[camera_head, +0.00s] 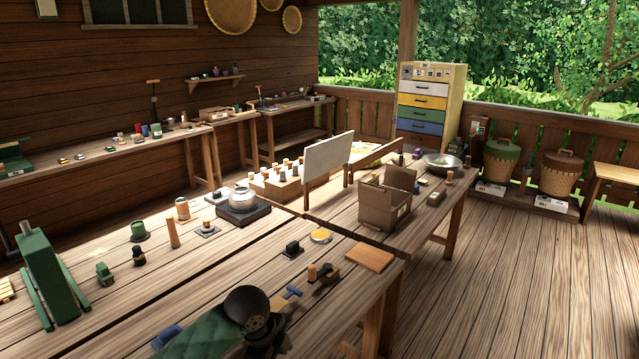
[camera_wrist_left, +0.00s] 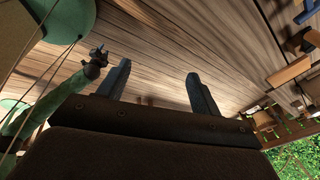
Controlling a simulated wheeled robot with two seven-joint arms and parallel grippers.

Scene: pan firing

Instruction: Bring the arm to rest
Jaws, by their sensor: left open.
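My left gripper (camera_wrist_left: 157,76) shows in the left wrist view with its two slate-coloured fingers spread apart. Nothing is between them, and wooden planks show behind the gap. A green arm link of mine with a dark joint shows at the left of that view. In the head view, a green part with a dark round joint, apparently one of my arms, covers the near edge of the work table (camera_head: 190,290). I cannot make out fingertips there.
A wooden board (camera_head: 371,258), an open cardboard box (camera_head: 384,207), a pot (camera_head: 242,200) on a dark burner and a metal bowl (camera_head: 442,162) stand on the table. A green stand (camera_head: 48,278) is at the left. The floor (camera_head: 540,270) at the right is clear.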

